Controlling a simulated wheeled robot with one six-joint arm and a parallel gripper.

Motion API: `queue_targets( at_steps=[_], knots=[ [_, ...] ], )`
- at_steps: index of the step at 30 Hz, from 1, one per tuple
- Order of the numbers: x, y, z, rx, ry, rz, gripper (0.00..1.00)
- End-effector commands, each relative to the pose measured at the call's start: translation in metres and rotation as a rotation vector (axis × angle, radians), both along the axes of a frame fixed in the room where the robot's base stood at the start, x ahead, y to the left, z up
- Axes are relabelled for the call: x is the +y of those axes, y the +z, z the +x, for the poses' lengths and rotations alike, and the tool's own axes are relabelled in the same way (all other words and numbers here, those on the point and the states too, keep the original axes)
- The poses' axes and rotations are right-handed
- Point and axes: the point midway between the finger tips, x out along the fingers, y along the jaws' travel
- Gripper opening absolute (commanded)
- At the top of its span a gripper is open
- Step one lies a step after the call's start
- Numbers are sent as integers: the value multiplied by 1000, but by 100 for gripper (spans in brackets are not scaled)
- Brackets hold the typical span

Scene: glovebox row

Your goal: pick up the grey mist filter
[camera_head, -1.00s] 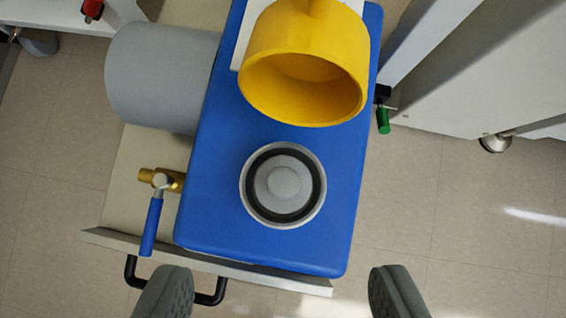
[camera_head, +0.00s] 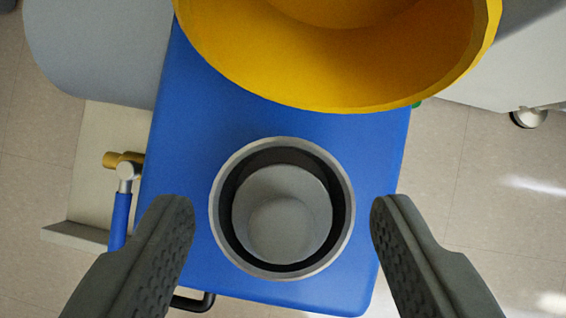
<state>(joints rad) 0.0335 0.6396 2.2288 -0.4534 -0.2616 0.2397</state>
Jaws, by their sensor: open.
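The grey mist filter (camera_head: 283,212) is a round grey piece with a raised knob, seated inside a dark ring with a pale metal rim. It sits in the top of a blue box-shaped housing (camera_head: 185,110). My gripper (camera_head: 283,222) is open, with one dark ribbed finger on each side of the filter's rim in the picture. Neither finger visibly touches it, and how high the fingertips are above it is hard to tell.
A large yellow open-mouthed part (camera_head: 340,85) overhangs the far side of the housing, close beyond the filter. A grey cylinder (camera_head: 95,50) stands at the upper left. A brass valve with a blue lever (camera_head: 120,215) is at the left. Floor shows at right.

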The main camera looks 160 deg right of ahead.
Motion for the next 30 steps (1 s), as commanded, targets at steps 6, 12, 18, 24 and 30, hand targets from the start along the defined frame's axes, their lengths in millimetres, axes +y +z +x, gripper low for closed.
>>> queue_targets(
  at_steps=[6,12,18,24,30],
  knots=[
    [0,-1,0,0,0,0,58],
    [0,0,0,0,0,0,19],
    [0,0,0,0,0,0,12],
    [0,0,0,0,0,0,11],
    [8,12,-1,-1,0,-1,11]
  ],
)
